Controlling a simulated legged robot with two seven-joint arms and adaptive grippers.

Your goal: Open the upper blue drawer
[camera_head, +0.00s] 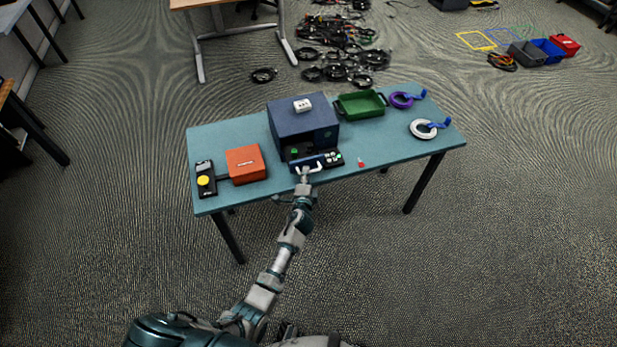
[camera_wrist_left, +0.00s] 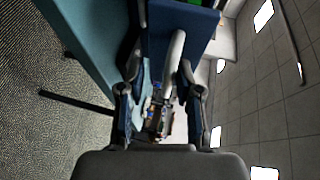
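The blue drawer cabinet (camera_head: 290,121) stands at the middle of the table. A blue drawer front (camera_head: 308,163) with a pale handle (camera_head: 317,169) stands out from the cabinet's near side, with a dark space behind it. My left gripper (camera_head: 305,171) is at this front, over the left part of the handle. In the left wrist view, the two fingers of the left gripper (camera_wrist_left: 160,85) are apart. The pale handle bar (camera_wrist_left: 175,60) runs between them, nearer the right finger. Contact cannot be told. My right gripper is not in view.
On the teal table (camera_head: 390,145), an orange box (camera_head: 245,163) and a black device with a yellow button (camera_head: 206,180) are left. A green tray (camera_head: 361,104), a purple cable coil (camera_head: 401,100) and a white cable coil (camera_head: 423,129) are right. A small red item (camera_head: 361,162) lies near the front edge.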

